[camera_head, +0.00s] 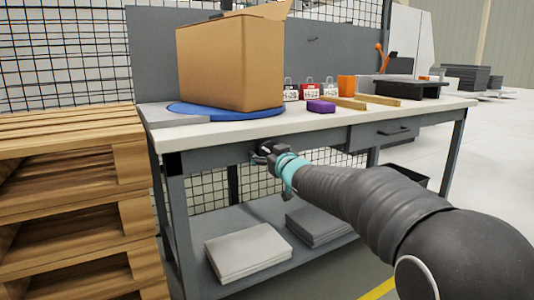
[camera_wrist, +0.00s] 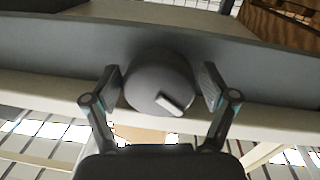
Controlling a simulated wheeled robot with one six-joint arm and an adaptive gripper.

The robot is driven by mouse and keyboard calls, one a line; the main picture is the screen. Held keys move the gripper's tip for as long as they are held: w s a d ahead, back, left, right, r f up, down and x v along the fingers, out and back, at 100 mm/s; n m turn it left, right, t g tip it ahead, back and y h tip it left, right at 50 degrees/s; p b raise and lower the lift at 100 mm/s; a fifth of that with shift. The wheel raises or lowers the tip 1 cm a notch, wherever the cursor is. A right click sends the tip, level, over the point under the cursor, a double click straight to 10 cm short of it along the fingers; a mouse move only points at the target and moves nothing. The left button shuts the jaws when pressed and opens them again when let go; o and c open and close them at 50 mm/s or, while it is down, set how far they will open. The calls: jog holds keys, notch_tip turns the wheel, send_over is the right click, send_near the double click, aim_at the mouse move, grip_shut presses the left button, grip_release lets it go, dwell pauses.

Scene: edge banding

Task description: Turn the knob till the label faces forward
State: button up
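In the wrist view a round grey knob (camera_wrist: 158,72) with a short light bar (camera_wrist: 170,105) on its face sits on the grey front rail (camera_wrist: 60,50) of the workbench. My gripper (camera_wrist: 161,82) has one finger on each side of the knob. The fingers are spread apart, very close to its sides; firm contact is not clear. In the head view my gripper (camera_head: 264,155) is at the rail below the tabletop, hiding the knob. Above stands a brown cardboard box (camera_head: 225,65) on a blue round turntable (camera_head: 190,112). No label shows on its visible faces.
Wooden pallets (camera_head: 70,180) stand at the left. A drawer (camera_head: 385,132) is right of my gripper. Stacked sheets (camera_head: 247,250) lie on the lower shelf.

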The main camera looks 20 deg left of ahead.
jog(key=c, duration=0.7)
jog(key=shift+o, duration=0.2)
jog(key=shift+r+p, duration=0.15)
jog(key=shift+p, duration=0.45)
jog(key=shift+r+m+p, duration=0.1)
jog(key=shift+m+p, duration=0.6)
jog(key=shift+p, duration=0.25)
jog(key=m+p, duration=0.2)
jog(key=p, duration=0.2)
jog(key=shift+r, duration=0.15)
jog(key=m+p, duration=0.2)
jog(key=p, duration=0.1)
jog(key=shift+a+m+g, duration=0.1)
jog(key=shift+m+g, duration=0.2)
jog(key=shift+s+f+m+p, duration=0.1)
jog(key=shift+f+m+p, duration=0.15)
jog(key=shift+m+p, duration=1)
